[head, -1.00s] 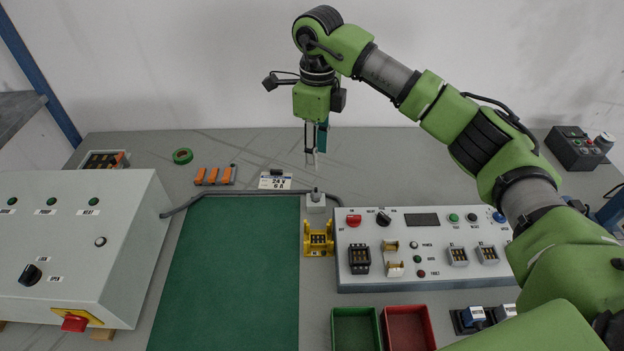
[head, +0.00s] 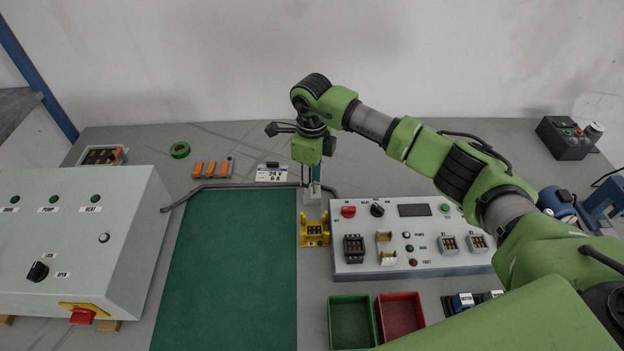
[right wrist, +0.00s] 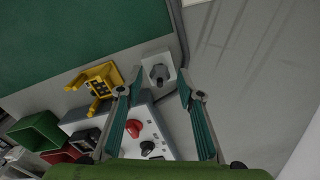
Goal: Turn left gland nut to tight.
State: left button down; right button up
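A small white block (head: 314,211) stands at the right end of the grey cable, just behind the yellow fixture. In the right wrist view a grey nut-like fitting (right wrist: 159,73) sits on top of this white block (right wrist: 152,60). I cannot tell for sure that it is the left gland nut. My right gripper (head: 312,192) points down over the block and partly hides it in the head view. In the right wrist view my right gripper (right wrist: 156,91) is open, its fingers spread with the fitting just beyond the tips. My left gripper is out of view.
A yellow fixture (head: 315,240) stands in front of the block, close to the control panel (head: 350,265). A grey cable (head: 235,187) runs along the back of the green mat (head: 230,280) to the large grey cabinet (head: 70,220). Green (head: 350,297) and red (head: 400,296) bins stand in front.

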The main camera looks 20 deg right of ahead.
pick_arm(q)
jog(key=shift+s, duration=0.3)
pick_arm(e)
grip_shut()
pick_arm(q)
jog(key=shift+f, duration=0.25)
pick_arm(e)
jog(key=shift+m, duration=0.4)
jog(key=shift+m+b, duration=0.6)
jog(key=shift+m, duration=0.4)
jog(key=m+b, duration=0.1)
jog(key=m, duration=0.2)
jog(key=shift+m, duration=0.3)
jog(key=m+b, duration=0.1)
jog(key=m, duration=0.4)
jog(key=shift+m, duration=0.3)
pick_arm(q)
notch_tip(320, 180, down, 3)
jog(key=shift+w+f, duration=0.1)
pick_arm(e)
jog(key=m, duration=0.5)
jog(key=shift+r, duration=0.1)
jog(key=shift+a+m, duration=0.1)
jog(key=shift+m, duration=0.2)
grip_release()
